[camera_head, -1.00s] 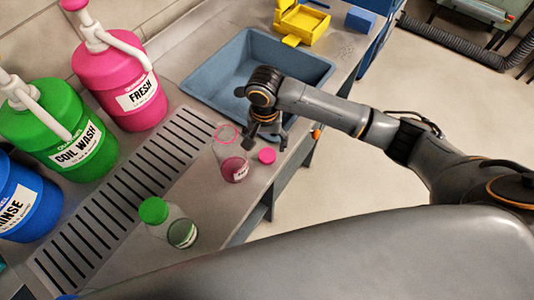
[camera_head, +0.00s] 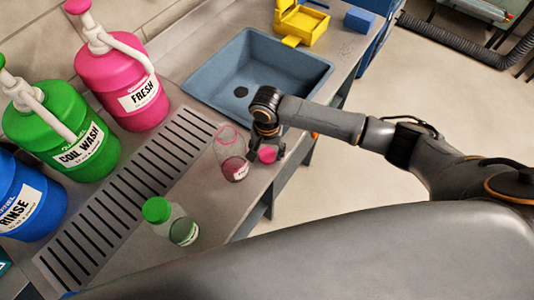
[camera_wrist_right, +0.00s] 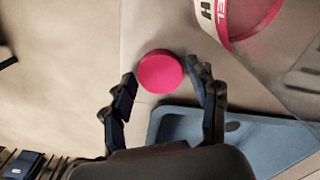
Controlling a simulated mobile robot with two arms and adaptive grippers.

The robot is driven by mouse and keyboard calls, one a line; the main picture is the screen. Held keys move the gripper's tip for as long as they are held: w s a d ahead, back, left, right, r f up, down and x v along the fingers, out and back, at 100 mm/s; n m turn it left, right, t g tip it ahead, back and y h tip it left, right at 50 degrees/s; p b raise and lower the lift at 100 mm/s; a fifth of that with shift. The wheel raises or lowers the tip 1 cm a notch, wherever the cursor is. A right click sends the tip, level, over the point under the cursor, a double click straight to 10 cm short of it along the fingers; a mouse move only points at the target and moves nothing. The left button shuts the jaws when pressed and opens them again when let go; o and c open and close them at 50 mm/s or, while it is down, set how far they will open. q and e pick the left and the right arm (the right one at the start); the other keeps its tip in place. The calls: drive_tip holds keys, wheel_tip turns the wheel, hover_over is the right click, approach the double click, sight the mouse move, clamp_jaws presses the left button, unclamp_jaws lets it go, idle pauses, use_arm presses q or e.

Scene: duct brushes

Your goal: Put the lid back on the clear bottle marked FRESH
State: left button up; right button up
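The clear bottle (camera_head: 229,150) with pink liquid and a white label stands uncapped on the counter in the head view. In the right wrist view its pink bottom and label (camera_wrist_right: 245,17) show at the top right. The pink lid (camera_head: 267,154) lies on the counter just right of the bottle, and in the right wrist view (camera_wrist_right: 160,72) it sits between my fingertips. My right gripper (camera_head: 266,150) is open, pointing down around the lid, with a gap on the left finger's side (camera_wrist_right: 162,88). My left gripper is not in view.
A second clear bottle with a green cap (camera_head: 170,221) stands nearer. Pink FRESH (camera_head: 118,88), green COIL WASH (camera_head: 60,130) and blue RINSE (camera_head: 25,200) jugs line the back. The sink (camera_head: 258,75) lies beyond my right gripper. The counter edge is close right of the lid.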

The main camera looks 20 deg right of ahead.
drive_tip(key=shift+c, duration=1.3)
drive_tip(key=shift+r, duration=0.1)
drive_tip(key=shift+r, duration=0.65)
drive_tip(key=s+a+r+b, duration=0.1)
drive_tip(key=s+a+r, duration=0.4)
drive_tip(key=s+r, duration=0.6)
drive_tip(key=shift+s+a+r, duration=0.2)
drive_tip(key=shift+s+r, duration=0.05)
drive_tip(key=shift+s, duration=0.75)
